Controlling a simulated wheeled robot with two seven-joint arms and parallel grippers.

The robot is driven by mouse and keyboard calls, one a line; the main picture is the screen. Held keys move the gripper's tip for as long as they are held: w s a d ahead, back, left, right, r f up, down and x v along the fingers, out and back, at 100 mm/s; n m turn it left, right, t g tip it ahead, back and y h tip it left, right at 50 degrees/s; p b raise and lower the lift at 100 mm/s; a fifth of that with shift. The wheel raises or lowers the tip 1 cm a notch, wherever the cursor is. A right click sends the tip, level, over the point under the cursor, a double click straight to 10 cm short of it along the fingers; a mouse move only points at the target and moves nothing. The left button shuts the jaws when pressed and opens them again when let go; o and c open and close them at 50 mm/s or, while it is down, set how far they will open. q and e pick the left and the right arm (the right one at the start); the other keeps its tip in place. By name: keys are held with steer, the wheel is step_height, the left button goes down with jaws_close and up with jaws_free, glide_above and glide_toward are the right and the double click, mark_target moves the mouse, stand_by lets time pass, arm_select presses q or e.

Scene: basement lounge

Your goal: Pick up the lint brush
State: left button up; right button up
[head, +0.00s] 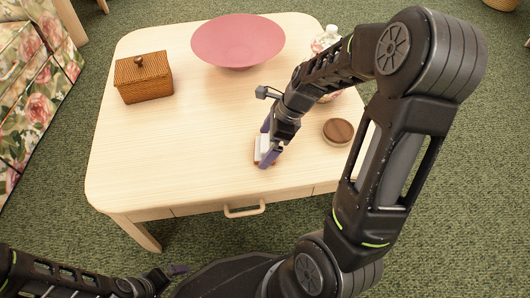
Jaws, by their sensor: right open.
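A small white and orange-brown thing, which looks like the lint brush (257,154), lies on the table near its front edge. My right gripper (267,145) is down over it, with its purple fingers apart; one finger is on the far side and one on the near side. The gripper covers much of the brush, and I cannot tell whether the fingers touch it. My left gripper (175,271) is low in front of the table, away from the brush; its jaws are too unclear to read.
The table's left front is clear. A drawer handle (244,211) sticks out in front.

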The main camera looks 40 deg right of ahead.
steer(key=shift+w+a+f, duration=0.1)
steer(key=shift+a+f, duration=0.05)
steer(key=shift+f, duration=0.3)
steer(key=shift+c, duration=0.6)
steer(key=c, duration=1.2)
